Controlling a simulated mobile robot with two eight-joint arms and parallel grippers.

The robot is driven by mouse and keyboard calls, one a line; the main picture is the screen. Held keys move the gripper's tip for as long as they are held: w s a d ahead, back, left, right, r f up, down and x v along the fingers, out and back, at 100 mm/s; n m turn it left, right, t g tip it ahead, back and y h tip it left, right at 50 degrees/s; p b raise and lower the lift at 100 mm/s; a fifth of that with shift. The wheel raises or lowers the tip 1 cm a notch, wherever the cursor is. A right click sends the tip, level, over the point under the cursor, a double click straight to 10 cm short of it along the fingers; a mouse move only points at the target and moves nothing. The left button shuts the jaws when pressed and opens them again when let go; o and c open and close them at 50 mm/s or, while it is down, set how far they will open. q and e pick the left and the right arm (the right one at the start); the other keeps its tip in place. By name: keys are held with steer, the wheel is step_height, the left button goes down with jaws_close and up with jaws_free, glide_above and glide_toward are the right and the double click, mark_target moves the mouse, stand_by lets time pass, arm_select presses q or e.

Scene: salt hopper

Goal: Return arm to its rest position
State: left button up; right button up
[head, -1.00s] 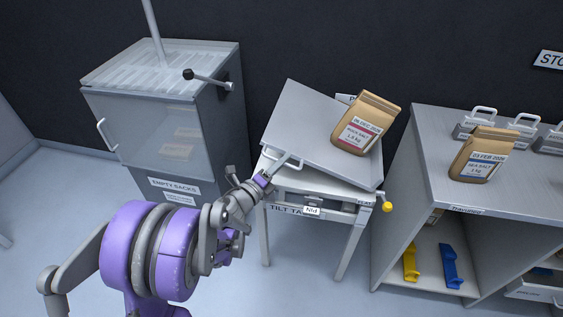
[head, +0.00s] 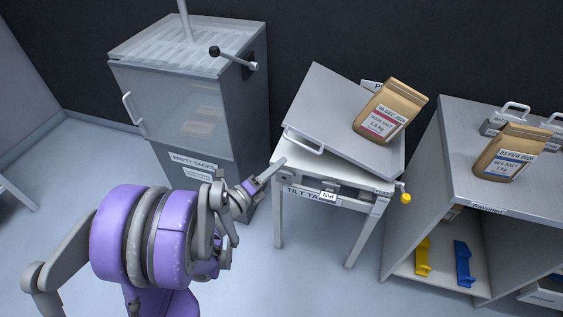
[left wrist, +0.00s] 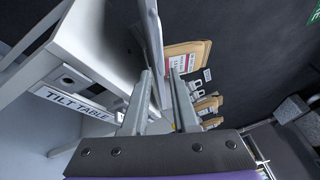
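My left gripper (head: 278,166) is just left of the tilt table (head: 284,185), apart from the handle (head: 304,145) on the table's tilted grey tray (head: 318,97). In the left wrist view its two fingers (left wrist: 161,72) stand apart with nothing gripped between them, and the tray's edge shows beyond them. A brown paper salt sack (head: 388,110) with a red-and-white label rests on the tilted tray. My left arm is bent in front of the cabinet at lower left. My right gripper is in neither view.
A cabinet (head: 185,130) labelled EMPTY SACKS stands at the left, with a lever (head: 232,57) on its side. A shelf unit (head: 455,140) at the right bears a sea salt sack (head: 508,152). A yellow-knobbed crank (head: 405,198) sticks out from the table. Floor in front is open.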

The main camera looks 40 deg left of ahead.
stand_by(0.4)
arm_select(q)
steer(key=s+d+f+n+g+y, duration=0.1)
steer(key=s+d+f+n+g, duration=0.3)
steer(key=s+d+n+g, duration=0.55)
steer(key=s+d+f+n+g+y, duration=0.1)
steer(key=s+d+f+n+g, duration=0.3)
steer(key=s+d+n, duration=0.55)
step_height(320, 180, up, 18)
steer(key=w+a+n+p, duration=0.2)
steer(key=n+p, duration=0.2)
steer(key=p, duration=1.1)
steer(key=shift+w+a+f+n+t, duration=0.25)
steer(key=shift+a+n+t, duration=0.1)
steer(key=shift+a+n, duration=0.05)
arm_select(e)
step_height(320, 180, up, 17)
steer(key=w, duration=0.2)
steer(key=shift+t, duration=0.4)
arm_select(q)
steer(key=shift+s, duration=0.2)
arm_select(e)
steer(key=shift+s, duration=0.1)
